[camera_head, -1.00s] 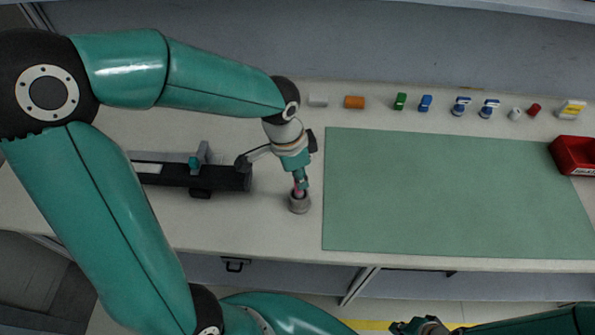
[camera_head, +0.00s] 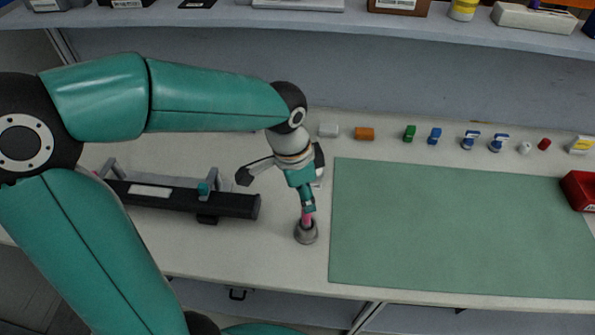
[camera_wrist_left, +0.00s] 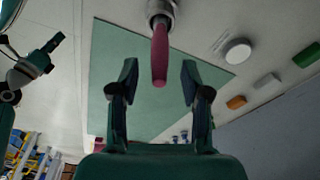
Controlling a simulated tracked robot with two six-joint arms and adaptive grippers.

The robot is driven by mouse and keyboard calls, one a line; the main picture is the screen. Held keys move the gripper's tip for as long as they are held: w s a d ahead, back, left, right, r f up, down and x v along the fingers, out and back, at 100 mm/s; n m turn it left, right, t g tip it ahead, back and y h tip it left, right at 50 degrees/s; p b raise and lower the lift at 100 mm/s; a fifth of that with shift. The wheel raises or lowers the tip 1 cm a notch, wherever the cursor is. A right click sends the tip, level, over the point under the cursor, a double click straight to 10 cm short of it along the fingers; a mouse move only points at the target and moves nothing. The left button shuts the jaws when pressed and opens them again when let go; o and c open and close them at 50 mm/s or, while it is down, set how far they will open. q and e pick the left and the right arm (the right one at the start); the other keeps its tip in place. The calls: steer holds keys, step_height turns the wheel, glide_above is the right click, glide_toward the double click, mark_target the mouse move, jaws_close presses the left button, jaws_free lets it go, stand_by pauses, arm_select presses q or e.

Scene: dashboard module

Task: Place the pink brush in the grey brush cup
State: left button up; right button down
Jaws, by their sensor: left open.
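The pink brush (camera_head: 307,215) stands in the grey brush cup (camera_head: 306,234) on the bench, left of the green mat. In the left wrist view the brush handle (camera_wrist_left: 160,52) points out of the cup (camera_wrist_left: 160,8) toward the camera. My left gripper (camera_head: 308,205) is just above the cup, pointing down at the brush. In the left wrist view its two fingers (camera_wrist_left: 157,75) are spread apart, with a gap on each side of the handle.
The green mat (camera_head: 450,225) lies right of the cup. A black device (camera_head: 190,200) lies to the left. An orange block (camera_head: 365,134) and several small items line the back. A red bin (camera_head: 580,190) stands at the right and a shelf (camera_head: 330,18) runs above.

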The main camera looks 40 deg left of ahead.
arm_select(q)
step_height(320, 180, up, 7)
steer(key=shift+s+a, duration=0.4)
steer(key=shift+s, duration=0.05)
stand_by(0.3)
